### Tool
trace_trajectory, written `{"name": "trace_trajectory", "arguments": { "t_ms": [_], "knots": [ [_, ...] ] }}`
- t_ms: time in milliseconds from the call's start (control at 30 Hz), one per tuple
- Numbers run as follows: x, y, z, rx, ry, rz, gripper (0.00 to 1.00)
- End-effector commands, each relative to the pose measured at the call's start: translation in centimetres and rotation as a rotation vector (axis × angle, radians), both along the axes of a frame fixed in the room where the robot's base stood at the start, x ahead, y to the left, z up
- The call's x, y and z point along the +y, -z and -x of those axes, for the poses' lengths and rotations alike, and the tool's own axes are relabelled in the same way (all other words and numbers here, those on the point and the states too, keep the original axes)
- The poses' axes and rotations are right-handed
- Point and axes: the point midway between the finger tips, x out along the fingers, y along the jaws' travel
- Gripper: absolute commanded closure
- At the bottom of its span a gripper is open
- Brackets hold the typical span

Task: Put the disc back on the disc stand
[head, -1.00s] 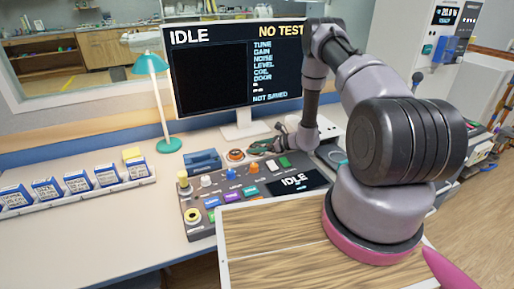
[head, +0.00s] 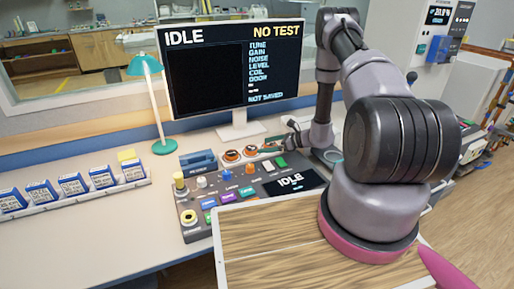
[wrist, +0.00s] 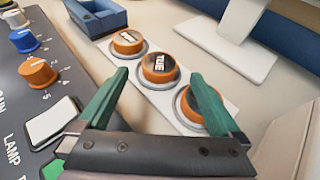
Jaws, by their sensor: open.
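Three orange discs with dark tops are in a row on a white disc stand (wrist: 220,90), each with a grey ring around it. In the wrist view they are the far disc (wrist: 127,42), the middle disc (wrist: 158,68), whose label looks like "TUNE", and the near disc (wrist: 187,108), partly hidden by my right finger. My gripper (wrist: 160,75) has green fingers spread open with nothing between them that it grips. The fingertips appear either side of the middle disc; their height above it is unclear. In the head view, two discs (head: 232,155) show left of my gripper (head: 268,149).
A control console (head: 240,190) with knobs and buttons lies in front of the stand. A blue holder (head: 198,159) is to its left, the monitor foot (head: 240,131) behind. A green lamp (head: 165,145) and a rack of blue boxes (head: 75,192) stand further left.

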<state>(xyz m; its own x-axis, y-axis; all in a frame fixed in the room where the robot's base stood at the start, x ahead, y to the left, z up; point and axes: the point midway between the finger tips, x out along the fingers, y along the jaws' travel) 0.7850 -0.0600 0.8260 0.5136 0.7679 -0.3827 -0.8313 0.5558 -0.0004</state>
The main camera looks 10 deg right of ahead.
Motion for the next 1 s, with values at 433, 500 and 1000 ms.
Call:
{"name": "trace_trajectory", "arguments": {
  "t_ms": [433,500,1000],
  "knots": [
    [-3.8,-1.9,2.6,0.0,0.0,0.0,0.0],
    [-3.8,-2.1,2.6,-0.002,-0.003,0.001,0.0],
    [1.9,-23.1,5.1,-0.242,-0.463,0.252,0.0]
  ]
}}
